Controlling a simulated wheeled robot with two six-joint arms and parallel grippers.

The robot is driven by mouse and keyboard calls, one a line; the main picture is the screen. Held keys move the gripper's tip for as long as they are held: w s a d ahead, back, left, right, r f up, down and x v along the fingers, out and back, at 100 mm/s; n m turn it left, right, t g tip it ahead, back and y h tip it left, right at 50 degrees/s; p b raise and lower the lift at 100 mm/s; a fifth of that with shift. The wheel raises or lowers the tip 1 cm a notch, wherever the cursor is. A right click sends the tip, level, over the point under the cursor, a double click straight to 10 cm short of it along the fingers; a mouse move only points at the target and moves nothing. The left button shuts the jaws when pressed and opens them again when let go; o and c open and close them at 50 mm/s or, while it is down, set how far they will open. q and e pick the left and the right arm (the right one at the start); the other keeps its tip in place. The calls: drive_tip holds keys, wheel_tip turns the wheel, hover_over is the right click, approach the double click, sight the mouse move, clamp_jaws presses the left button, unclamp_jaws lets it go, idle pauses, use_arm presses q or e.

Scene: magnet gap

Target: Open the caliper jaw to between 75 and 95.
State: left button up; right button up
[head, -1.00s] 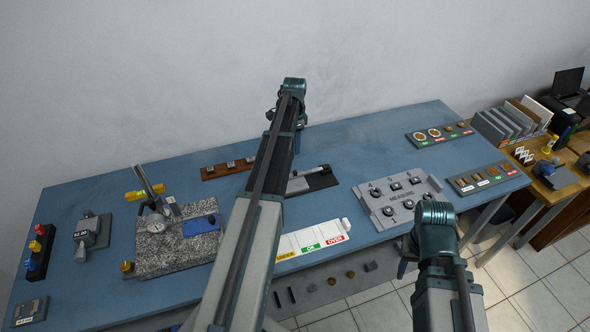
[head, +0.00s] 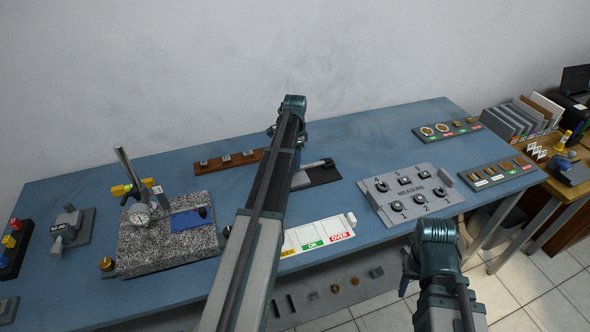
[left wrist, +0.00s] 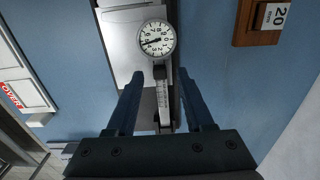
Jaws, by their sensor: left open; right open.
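The caliper shows in the left wrist view as a round white dial (left wrist: 157,39) with a dark needle and a graduated beam (left wrist: 163,97) running towards me. I cannot read the needle's exact value. In the head view only part of the caliper (head: 316,164) shows on its dark base, the rest hidden behind my left arm. My left gripper (left wrist: 160,84) is open and empty, its two fingers to either side of the beam, just short of the dial. I cannot tell its height above the caliper.
A brown block rack (head: 229,161) is behind left, a granite plate with a dial stand (head: 168,245) further left. Blue table (head: 375,135) is clear behind.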

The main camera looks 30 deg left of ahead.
use_arm(q)
drive_tip(key=shift+f, duration=0.55)
clamp_jaws()
idle(1.1)
